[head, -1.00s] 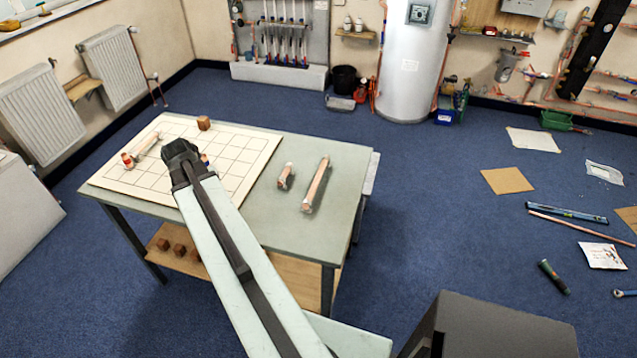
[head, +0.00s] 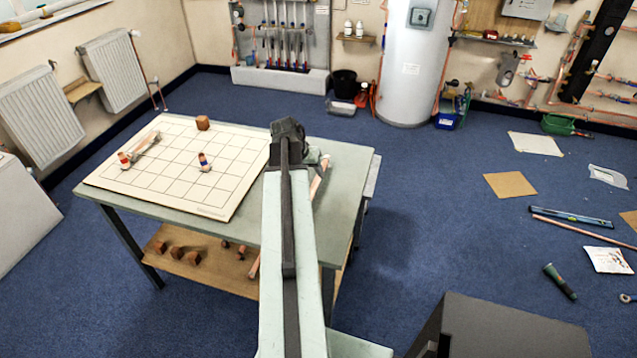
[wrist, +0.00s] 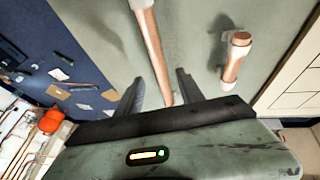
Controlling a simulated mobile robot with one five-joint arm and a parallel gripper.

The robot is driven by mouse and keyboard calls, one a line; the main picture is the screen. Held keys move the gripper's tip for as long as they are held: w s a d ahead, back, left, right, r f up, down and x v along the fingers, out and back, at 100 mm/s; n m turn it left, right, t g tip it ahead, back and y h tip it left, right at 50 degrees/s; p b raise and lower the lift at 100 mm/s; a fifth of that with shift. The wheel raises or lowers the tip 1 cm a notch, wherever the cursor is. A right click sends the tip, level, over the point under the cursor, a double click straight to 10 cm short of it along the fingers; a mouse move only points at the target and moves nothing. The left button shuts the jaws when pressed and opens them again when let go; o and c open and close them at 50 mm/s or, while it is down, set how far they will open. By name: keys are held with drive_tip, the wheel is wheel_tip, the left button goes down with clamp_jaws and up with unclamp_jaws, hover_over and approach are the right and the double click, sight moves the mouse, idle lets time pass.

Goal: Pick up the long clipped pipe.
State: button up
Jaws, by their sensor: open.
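The long clipped pipe (wrist: 150,45) is copper with a white clip at its far end in the wrist view. Its near end lies between the two fingers of my gripper (wrist: 159,80), which is open, with a gap to the finger on each side. I cannot tell how high the fingers are above it. In the head view the pipe (head: 320,182) is partly hidden behind my arm. A shorter clipped copper pipe (wrist: 233,65) lies to the right of the fingers in the wrist view. My arm hides it in the head view.
The table's right part (head: 346,165) is bare. Several brown blocks sit on the lower shelf (head: 212,266).

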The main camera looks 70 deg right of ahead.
sight(316, 179)
drive_tip(key=b+x, duration=0.4)
drive_tip(key=x, duration=0.1)
drive_tip(key=shift+w+f, duration=0.1)
drive_tip(key=shift+f, duration=0.1)
drive_tip(key=shift+r, duration=0.25)
clamp_jaws()
drive_tip(key=shift+r, duration=0.1)
drive_tip(key=shift+r+p, duration=0.25)
drive_tip(key=shift+p, duration=0.2)
wheel_tip(316, 179, up, 3)
drive_tip(key=p, duration=0.3)
drive_tip(key=w+a+r+p, duration=0.1)
drive_tip(key=w+a, duration=0.9)
drive_tip(key=a, duration=0.2)
drive_tip(key=shift+w+r, duration=0.15)
drive_tip(key=shift+w, duration=0.2)
